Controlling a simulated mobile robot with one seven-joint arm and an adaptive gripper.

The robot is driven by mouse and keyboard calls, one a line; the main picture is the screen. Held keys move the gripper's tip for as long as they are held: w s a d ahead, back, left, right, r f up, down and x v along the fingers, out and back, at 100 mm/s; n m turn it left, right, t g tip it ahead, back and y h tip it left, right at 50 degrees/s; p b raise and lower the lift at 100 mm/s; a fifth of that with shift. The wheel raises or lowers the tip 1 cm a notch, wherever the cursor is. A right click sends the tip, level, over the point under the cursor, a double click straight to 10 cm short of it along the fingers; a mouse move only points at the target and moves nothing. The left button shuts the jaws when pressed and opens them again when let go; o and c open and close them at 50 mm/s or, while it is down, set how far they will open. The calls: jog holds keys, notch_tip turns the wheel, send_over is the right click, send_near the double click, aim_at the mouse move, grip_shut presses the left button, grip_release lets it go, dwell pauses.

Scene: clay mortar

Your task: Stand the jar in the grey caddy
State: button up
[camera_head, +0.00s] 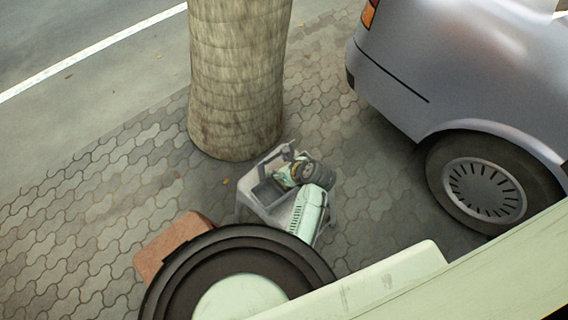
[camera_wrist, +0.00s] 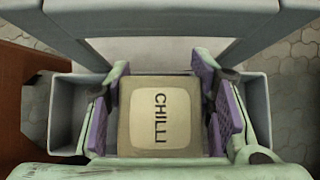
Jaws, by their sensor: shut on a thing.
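The jar (camera_wrist: 160,138) shows from above in the wrist view, with a squarish beige top and a pale label reading CHILLI. My gripper (camera_wrist: 160,112) has its purple pads on the left and right sides of the jar and is shut on it. The grey caddy (camera_wrist: 62,112) spreads out beneath and around, its walls showing to both sides of the fingers. The jar is mostly hidden there. I cannot tell whether its base touches the caddy floor.
A reddish-brown block-like thing (camera_head: 165,246) lies left of the caddy and also shows at the left edge of the wrist view (camera_wrist: 18,100). A tree trunk (camera_head: 238,80) stands close behind the caddy. A silver car (camera_head: 460,70) is at the right. Open paving (camera_head: 75,210) lies left.

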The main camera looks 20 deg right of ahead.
jog(key=shift+d+f, duration=0.1)
jog(key=shift+f, duration=0.1)
jog(key=shift+f, duration=0.15)
jog(key=o, duration=1.3)
jog(key=shift+o, duration=0.2)
